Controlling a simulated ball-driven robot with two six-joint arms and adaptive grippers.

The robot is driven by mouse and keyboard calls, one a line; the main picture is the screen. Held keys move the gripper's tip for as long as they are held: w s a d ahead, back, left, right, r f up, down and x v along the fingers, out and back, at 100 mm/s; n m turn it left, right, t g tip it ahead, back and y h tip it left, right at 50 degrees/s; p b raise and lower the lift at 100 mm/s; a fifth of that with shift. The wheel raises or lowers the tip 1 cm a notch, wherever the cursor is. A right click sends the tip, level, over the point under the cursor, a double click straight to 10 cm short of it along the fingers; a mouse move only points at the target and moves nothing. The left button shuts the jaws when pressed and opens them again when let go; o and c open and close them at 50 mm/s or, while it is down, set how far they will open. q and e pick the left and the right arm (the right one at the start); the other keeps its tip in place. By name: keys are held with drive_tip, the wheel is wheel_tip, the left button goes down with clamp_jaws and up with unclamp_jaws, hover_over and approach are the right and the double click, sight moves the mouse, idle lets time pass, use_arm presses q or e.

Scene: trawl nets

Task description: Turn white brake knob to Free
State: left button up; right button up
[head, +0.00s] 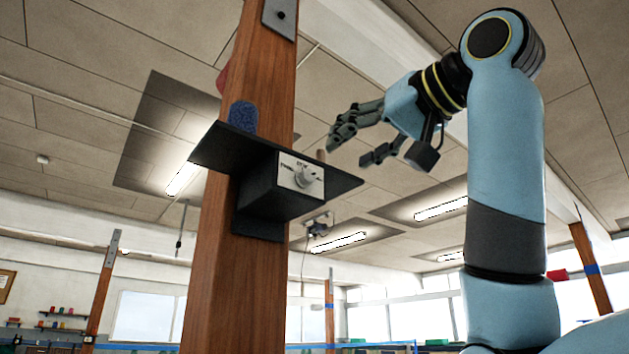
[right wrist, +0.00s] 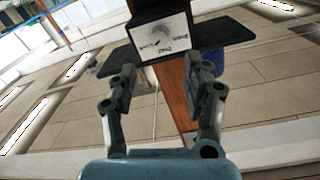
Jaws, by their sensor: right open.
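The white brake knob (head: 304,178) sits on a white labelled plate on the front of a black box (head: 262,188), which is fixed to a wooden post (head: 213,270). In the right wrist view the knob (right wrist: 158,34) and its plate (right wrist: 172,48) appear upside down, ahead of my fingers; the lettering is too small to read surely. My right gripper (head: 345,146) is open and empty, above and to the right of the knob, apart from it. In the right wrist view its fingers (right wrist: 163,80) are spread. My left gripper is out of view.
A black shelf (head: 218,150) juts out on both sides of the box, with a blue speckled object (head: 243,117) on its left part. A small tan object (head: 321,156) stands near the right part, close to my fingers. Open air lies in front of the plate.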

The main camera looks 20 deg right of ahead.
sight(311, 175)
drive_tip(key=p+x, duration=0.3)
drive_tip(key=x, duration=0.7)
drive_tip(key=shift+p, duration=0.4)
drive_tip(key=shift+w+a, duration=0.15)
drive_tip(key=shift+w, duration=0.2)
clamp_jaws()
